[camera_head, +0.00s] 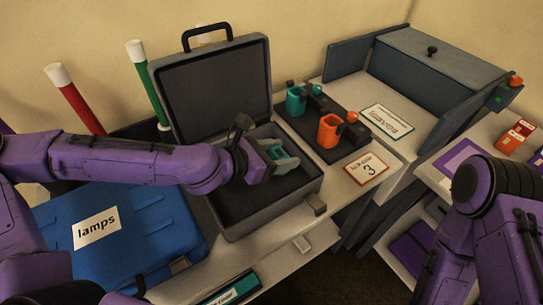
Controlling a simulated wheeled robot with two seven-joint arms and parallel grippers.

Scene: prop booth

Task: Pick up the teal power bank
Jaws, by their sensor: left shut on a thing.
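My left gripper (279,155) reaches into the open dark grey case (233,222) from the left. It is shut on a small teal thing (276,152), which I take to be the teal power bank. The grey fingers hide much of it. I cannot tell whether it touches the case floor. My right arm shows at the lower right, but its gripper is out of view.
The case lid (212,90) stands open behind my left arm. Right of the case, a black tray (318,152) bears a teal holder (296,99) and an orange one (329,131). A blue case (150,235) labelled lamps lies left.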

